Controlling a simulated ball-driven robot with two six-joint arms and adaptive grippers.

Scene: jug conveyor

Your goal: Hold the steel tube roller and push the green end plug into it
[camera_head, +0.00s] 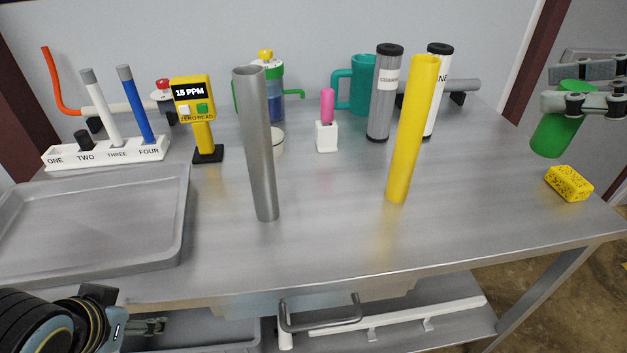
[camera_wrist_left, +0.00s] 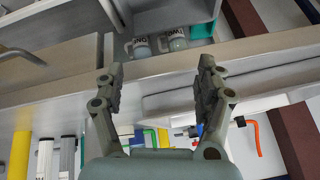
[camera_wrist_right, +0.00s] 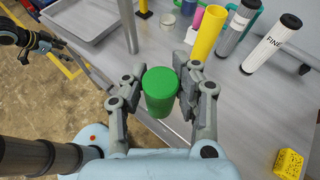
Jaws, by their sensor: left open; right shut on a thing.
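The steel tube roller (camera_head: 258,150) stands upright on the steel table, left of the middle in the head view; nothing holds it. It also shows in the right wrist view (camera_wrist_right: 128,25). The green end plug (camera_head: 555,137) is in my right gripper (camera_head: 572,90), at the right of the head view, held above the table. In the right wrist view the plug (camera_wrist_right: 160,92) sits between the two fingers. My left gripper (camera_head: 150,326) is low at the front left, below the table edge. Its fingers (camera_wrist_left: 158,85) are open and empty in the left wrist view.
A yellow tube (camera_head: 410,130) stands upright right of the roller. A grey tray (camera_head: 90,270) lies at the left. A numbered rack (camera_head: 105,154), meter (camera_head: 195,100), teal mug (camera_head: 362,80) and filters are behind. A yellow sponge (camera_head: 568,183) lies at right. The front middle is clear.

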